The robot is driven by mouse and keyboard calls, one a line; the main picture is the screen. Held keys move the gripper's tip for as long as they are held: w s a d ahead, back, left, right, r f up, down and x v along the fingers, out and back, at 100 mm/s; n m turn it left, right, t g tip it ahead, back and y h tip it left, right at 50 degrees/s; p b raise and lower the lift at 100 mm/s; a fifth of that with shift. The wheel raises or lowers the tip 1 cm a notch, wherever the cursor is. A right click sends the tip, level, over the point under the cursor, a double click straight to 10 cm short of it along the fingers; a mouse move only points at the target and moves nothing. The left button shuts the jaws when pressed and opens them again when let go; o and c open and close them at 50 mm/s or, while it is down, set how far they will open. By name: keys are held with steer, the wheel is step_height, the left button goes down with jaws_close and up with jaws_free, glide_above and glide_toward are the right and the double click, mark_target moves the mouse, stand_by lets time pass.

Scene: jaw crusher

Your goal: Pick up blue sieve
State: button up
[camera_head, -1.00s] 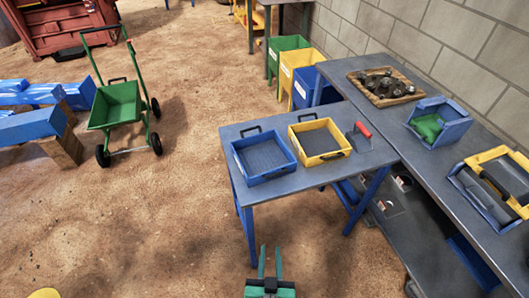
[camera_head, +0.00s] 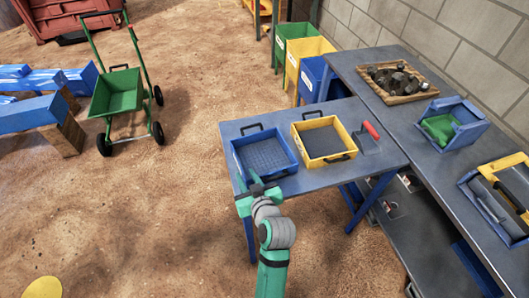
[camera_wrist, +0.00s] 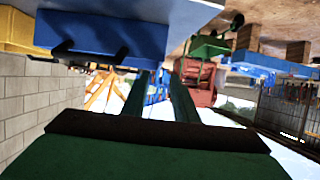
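The blue sieve (camera_head: 265,156), a square tray with a mesh bottom and black handles, sits on the left part of the small grey table. It also shows upside down at the top of the wrist view (camera_wrist: 160,33), with a black handle on its near side. My gripper (camera_head: 248,180) is at the sieve's front-left corner, beside the near wall and left of the near handle. In the wrist view its two green fingers (camera_wrist: 160,98) are apart with nothing between them. I cannot tell whether a finger touches the sieve.
A yellow sieve (camera_head: 326,140) stands just right of the blue one, with a red-handled tool (camera_head: 370,138) beyond it. A longer bench (camera_head: 410,125) on the right holds a rock tray (camera_head: 396,84) and a blue box (camera_head: 447,122). A green cart (camera_head: 118,92) stands on open ground left.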

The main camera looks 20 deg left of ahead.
steer(key=shift+w+a, duration=0.2)
steer(key=shift+w, duration=0.5)
steer(key=x, duration=1)
steer(key=shift+s+a, duration=0.1)
steer(key=shift+a, duration=0.2)
jaws_close()
steer(key=shift+r, duration=0.15)
stand_by(0.5)
